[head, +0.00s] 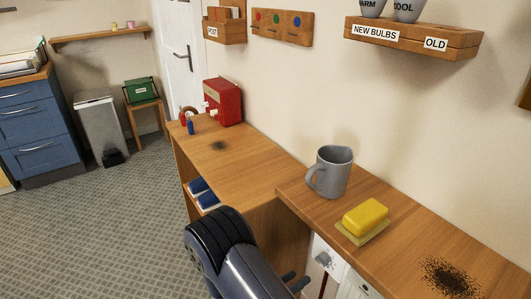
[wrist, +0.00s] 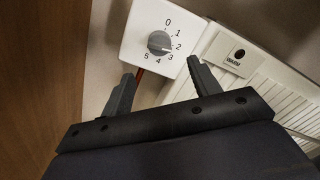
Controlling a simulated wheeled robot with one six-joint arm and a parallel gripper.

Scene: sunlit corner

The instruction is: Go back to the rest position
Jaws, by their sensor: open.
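My gripper (wrist: 160,69) is open and empty in the wrist view, its two dark fingers spread apart. A grey dial knob (wrist: 159,43) on a white plate marked 0 to 5 lies beyond the fingertips, and no finger is closed on it. Its pointer seems to be near 2. In the head view my arm reaches in from the bottom, and the gripper's fingers (head: 295,284) show beside the white dial plate (head: 324,258), below the front shelf. The gap between fingers and plate is hard to judge.
A wooden shelf (head: 410,238) above the gripper bears a grey mug (head: 332,172), a yellow block on a dish (head: 365,217) and dark specks. A white louvred panel (wrist: 250,75) adjoins the dial. A lower desk (head: 235,165) stands further back. Carpet (head: 100,230) at left is clear.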

